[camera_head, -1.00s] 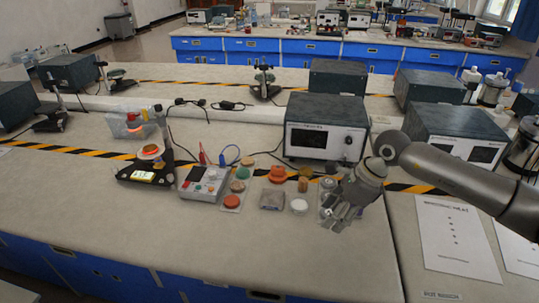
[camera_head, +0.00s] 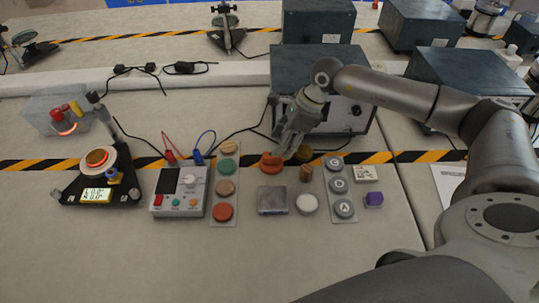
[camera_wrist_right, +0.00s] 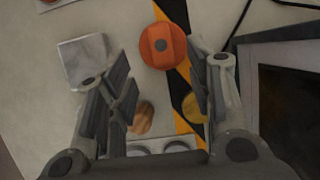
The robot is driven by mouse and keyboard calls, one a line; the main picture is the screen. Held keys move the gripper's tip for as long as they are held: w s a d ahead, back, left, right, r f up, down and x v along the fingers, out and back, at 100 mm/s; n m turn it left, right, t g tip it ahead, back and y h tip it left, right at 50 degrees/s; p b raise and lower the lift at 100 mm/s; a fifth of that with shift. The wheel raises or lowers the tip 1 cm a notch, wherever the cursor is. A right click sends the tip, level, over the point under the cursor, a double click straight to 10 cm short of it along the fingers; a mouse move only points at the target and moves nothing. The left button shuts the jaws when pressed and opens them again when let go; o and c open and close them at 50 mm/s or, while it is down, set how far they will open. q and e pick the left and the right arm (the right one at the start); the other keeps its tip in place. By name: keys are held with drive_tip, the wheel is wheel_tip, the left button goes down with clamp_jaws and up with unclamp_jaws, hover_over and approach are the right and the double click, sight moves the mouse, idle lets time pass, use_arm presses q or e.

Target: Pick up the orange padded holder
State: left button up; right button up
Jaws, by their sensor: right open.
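The orange padded holder (camera_head: 271,162) is a round orange piece on the bench, by the yellow-black striped tape. My right gripper (camera_head: 289,146) points down just right of the holder in the head view. My left gripper is out of view.
A wooden cylinder (camera_head: 306,173), a yellowish round piece (camera_head: 304,154), a square metal block (camera_head: 272,199) and a white disc (camera_head: 307,203) stand close by. A dark instrument box (camera_head: 350,115) is behind.

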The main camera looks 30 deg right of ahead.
sight(271, 160)
drive_tip(key=shift+w+a+f, duration=0.1)
drive_tip(key=shift+a+f, duration=0.2)
drive_tip(key=shift+f, duration=0.35)
drive_tip(key=p+x, duration=0.2)
drive_tip(key=x, duration=0.2)
drive_tip(key=shift+w+a+f, duration=0.1)
drive_tip(key=shift+w+a, duration=0.15)
drive_tip(key=shift+a, duration=0.05)
drive_tip(key=shift+w+a+f, duration=0.1)
drive_tip(key=shift+f, duration=0.3)
clamp_jaws()
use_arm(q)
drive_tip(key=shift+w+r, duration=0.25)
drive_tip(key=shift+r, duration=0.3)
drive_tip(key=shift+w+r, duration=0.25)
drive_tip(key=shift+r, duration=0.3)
use_arm(e)
drive_tip(key=shift+r, duration=0.1)
